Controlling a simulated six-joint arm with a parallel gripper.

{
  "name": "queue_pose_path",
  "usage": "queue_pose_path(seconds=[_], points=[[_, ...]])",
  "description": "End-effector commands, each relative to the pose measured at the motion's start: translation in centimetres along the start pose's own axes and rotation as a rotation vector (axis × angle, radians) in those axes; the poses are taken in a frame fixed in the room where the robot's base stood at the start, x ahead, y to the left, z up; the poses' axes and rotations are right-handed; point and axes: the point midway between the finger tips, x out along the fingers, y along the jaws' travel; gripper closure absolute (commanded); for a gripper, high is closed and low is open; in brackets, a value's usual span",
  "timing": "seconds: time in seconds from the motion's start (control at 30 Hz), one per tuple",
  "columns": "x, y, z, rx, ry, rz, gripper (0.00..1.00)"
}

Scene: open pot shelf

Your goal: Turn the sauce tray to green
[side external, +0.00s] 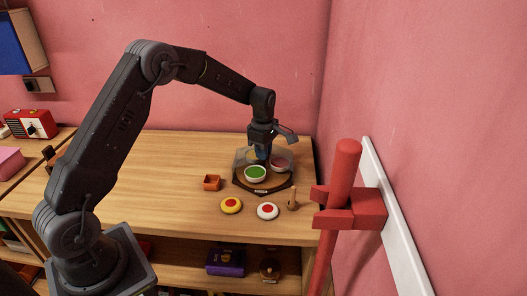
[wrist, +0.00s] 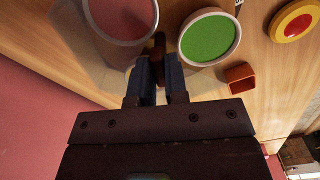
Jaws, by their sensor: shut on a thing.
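The sauce tray (side external: 241,183) is a round brown turntable at the right of the wooden counter. A white bowl of green sauce (side external: 255,174) is at its front, near a small pale mark on the front rim. A bowl of dull pink-red sauce (side external: 281,164) is at its back right. In the wrist view the green bowl (wrist: 209,38) and the red bowl (wrist: 120,15) lie either side of my gripper (wrist: 158,62). The gripper is shut on a brown peg (wrist: 159,42) between the bowls. In the side view my gripper (side external: 262,154) is low over the tray and hides its middle.
A see-through grey guard (side external: 240,157) stands around the tray's back. In front are a yellow-and-red disc (side external: 231,205), a white-and-red disc (side external: 267,211) and a wooden peg (side external: 292,199). A small orange box (side external: 212,183) is left. A red post (side external: 343,180) stands at right.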

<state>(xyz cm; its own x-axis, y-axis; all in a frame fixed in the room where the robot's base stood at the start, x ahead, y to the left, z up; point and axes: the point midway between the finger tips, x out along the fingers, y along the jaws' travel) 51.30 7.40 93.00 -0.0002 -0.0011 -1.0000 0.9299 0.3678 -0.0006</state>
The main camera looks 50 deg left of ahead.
Motion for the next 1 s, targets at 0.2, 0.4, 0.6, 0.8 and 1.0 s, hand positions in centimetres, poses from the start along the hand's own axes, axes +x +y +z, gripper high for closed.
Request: queue_pose_path(seconds=[0.2,0.4,0.6,0.8,1.0], points=[[-0.20,0.12,-0.14,-0.180,0.002,0.005,1.00],[-0.21,0.12,-0.16,-0.307,0.002,0.005,1.00],[-0.22,0.11,-0.16,-0.385,0.002,0.005,1.00],[-0.22,0.10,-0.17,-0.420,0.002,0.005,1.00],[-0.23,0.10,-0.18,-0.430,0.002,0.004,1.00]])
